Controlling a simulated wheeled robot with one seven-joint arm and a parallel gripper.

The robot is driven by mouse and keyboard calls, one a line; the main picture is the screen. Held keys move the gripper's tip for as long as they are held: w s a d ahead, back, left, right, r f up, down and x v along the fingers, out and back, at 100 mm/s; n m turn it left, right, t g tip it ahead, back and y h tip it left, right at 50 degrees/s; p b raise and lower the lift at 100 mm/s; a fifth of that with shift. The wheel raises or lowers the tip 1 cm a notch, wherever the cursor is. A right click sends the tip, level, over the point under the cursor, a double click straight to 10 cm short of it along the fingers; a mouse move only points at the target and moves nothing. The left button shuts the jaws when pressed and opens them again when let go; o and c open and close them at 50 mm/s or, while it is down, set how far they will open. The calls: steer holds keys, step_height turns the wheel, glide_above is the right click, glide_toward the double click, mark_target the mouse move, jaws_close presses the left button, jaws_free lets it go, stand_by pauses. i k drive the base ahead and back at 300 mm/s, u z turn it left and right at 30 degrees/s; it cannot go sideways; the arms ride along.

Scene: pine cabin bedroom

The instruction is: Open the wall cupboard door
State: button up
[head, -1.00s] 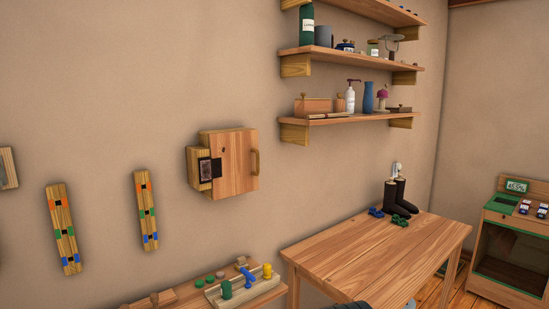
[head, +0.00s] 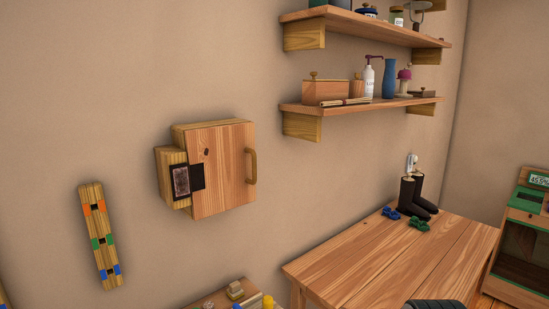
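The wall cupboard (head: 180,129) is a small wooden box fixed to the wall, left of centre in the head view. Its flat wooden door (head: 222,175) looks shut against the box. A light-brown bar handle (head: 252,167) stands upright near the door's right edge. A dark plate with a greyish panel sits at the left edge of the door, on a smaller wooden block beside the box. My gripper is not in view. Only a dark ridged part, which may belong to my arm, shows at the bottom edge right of centre.
Wall shelves (head: 370,106) with bottles and boxes hang to the right of the cupboard. A wooden table (head: 390,256) with black boots (head: 415,196) stands below them. A low bench with small items is at the bottom.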

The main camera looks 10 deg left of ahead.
mark_target(222, 160)
steer(key=u, duration=0.4)
steer(key=i, duration=0.9)
steer(key=u, duration=0.55)
